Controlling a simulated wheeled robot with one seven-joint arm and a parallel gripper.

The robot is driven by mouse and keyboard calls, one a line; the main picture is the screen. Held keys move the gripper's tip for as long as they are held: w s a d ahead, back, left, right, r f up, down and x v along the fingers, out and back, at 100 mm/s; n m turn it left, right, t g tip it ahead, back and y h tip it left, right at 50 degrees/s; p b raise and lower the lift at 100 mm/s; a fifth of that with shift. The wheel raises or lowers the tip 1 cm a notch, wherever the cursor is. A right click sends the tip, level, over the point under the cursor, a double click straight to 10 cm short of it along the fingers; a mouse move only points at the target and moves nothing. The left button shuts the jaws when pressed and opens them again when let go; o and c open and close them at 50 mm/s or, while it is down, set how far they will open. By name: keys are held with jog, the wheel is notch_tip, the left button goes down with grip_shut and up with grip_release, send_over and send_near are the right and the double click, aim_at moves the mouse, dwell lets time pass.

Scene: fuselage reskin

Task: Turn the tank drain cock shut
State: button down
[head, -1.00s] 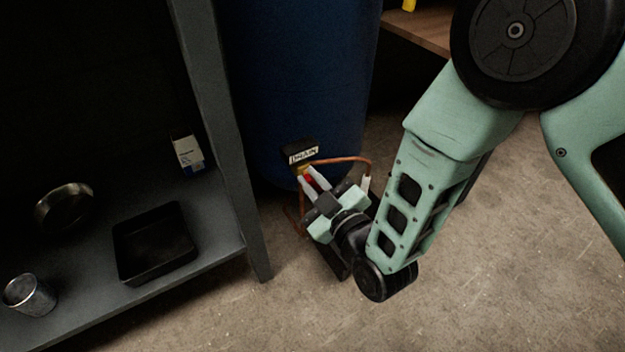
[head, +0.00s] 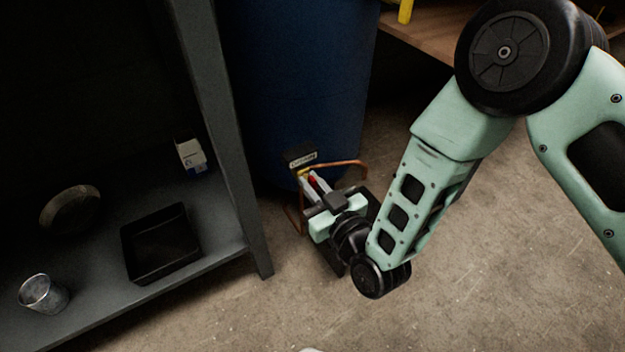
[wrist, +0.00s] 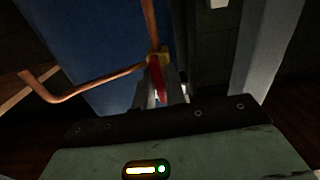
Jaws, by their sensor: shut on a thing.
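The blue tank (head: 298,85) stands behind my gripper, with a black block bearing a white label (head: 302,160) low on its front. The drain cock shows in the wrist view as a yellow brass body (wrist: 158,54) with a red lever (wrist: 156,78). Copper pipe (head: 345,163) runs from it to the right and down in the head view. My gripper (head: 313,183) is shut on the red lever, its fingers on both sides of it. In the wrist view my gripper (wrist: 160,95) covers part of the lever's lower end.
A dark metal shelf (head: 215,262) with its upright post (head: 225,140) stands close to the left of the tank. It holds a black tray (head: 160,243), a metal cup (head: 43,293), a round pan (head: 70,206) and a small white box (head: 190,155). Concrete floor (head: 480,270) is clear at right.

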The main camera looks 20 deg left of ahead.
dwell(0.4)
jog(key=c, duration=1.5)
grip_release()
jog(key=shift+p+v, duration=0.85)
jog(key=shift+v, duration=7.9)
